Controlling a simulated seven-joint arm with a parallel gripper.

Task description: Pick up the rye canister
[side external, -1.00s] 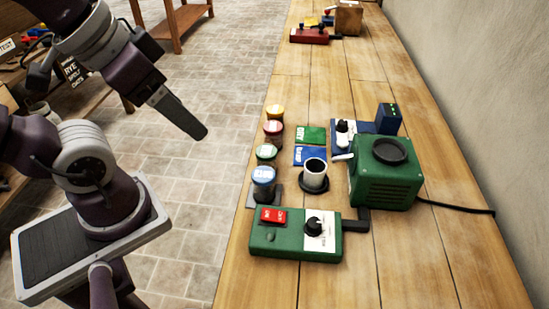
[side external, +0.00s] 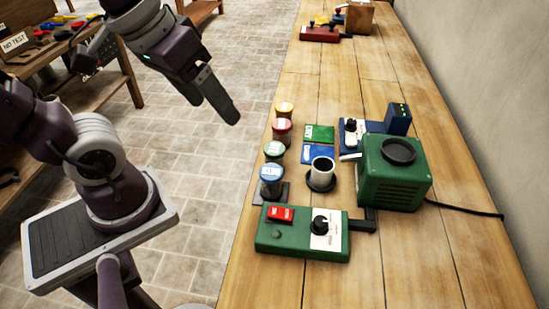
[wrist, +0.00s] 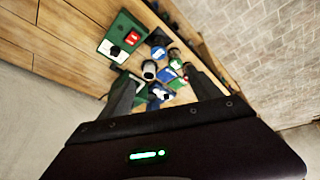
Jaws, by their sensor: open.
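My gripper (side external: 232,116) is in the air over the floor, left of and above the row, touching nothing. In the wrist view its two fingers (wrist: 158,65) are spread and empty, with the cluttered bench beyond.
A green control box (side external: 302,233) with a red switch sits nearest. A dark-rimmed white cup (side external: 321,170), green and blue cards (side external: 319,134), and a green machine (side external: 394,172) stand right of the canisters. A wooden shelf (side external: 130,80) is at left. The bench's right side is mostly clear.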

